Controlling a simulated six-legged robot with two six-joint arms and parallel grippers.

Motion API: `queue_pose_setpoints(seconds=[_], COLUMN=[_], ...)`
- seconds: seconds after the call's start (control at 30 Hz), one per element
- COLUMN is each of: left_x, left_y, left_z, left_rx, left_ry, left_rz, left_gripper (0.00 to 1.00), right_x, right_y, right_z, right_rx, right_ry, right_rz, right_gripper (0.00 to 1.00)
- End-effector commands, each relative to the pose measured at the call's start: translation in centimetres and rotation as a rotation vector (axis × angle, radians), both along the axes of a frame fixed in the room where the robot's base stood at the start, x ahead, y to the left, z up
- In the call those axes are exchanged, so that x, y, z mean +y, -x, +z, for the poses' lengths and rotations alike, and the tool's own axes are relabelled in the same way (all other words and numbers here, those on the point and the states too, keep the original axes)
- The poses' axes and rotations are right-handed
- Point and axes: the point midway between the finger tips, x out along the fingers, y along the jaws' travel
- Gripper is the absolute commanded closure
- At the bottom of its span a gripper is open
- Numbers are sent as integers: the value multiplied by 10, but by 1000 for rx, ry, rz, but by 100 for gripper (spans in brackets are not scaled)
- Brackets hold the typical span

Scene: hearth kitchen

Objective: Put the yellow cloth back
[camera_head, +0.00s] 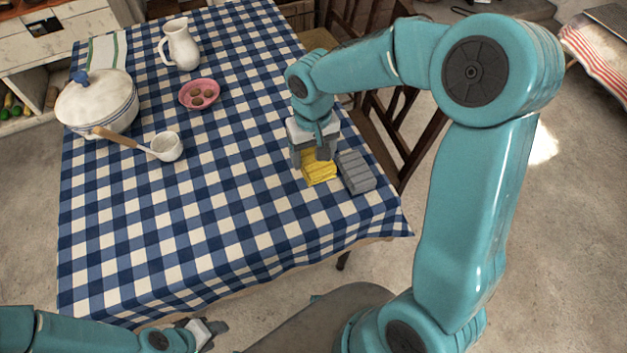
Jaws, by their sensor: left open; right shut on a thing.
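The yellow cloth (319,174) lies folded on the checked tablecloth near the table's right edge. My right gripper (316,160) points down over it and is shut on it; the gripper covers the cloth's far part. A grey folded cloth (356,172) lies just to the right of the yellow one, close beside the gripper. My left gripper (207,332) is low in the picture, off the table's front edge, open and empty.
A lidded white pot (97,104), a ladle (166,147), a pink dish (199,94) and a white jug (180,45) stand on the table's left and far parts. The checked tablecloth (200,225) is clear in front. Chairs (405,135) stand along the right edge.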

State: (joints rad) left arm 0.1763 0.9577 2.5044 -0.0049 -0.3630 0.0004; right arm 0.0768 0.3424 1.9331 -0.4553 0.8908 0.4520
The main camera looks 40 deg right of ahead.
Motion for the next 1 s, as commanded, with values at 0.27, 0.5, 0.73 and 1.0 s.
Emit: queue_pose_setpoints(seconds=[0.27,0.5,0.73,1.0], left_x=[0,0,0,0], left_y=[0,0,0,0], left_z=[-2,-4,-5,-7], left_rx=[0,0,0,0], left_ry=[0,0,0,0], left_rz=[0,0,0,0], left_gripper=[53,53,53,53], right_x=[1,1,0,0], right_y=[0,1,1,0], right_z=[-64,-93,-114,-116], right_rx=[2,4,0,-1], right_ry=[1,-1,0,0], right_rz=[3,2,-1,-1], right_gripper=[53,53,53,53])
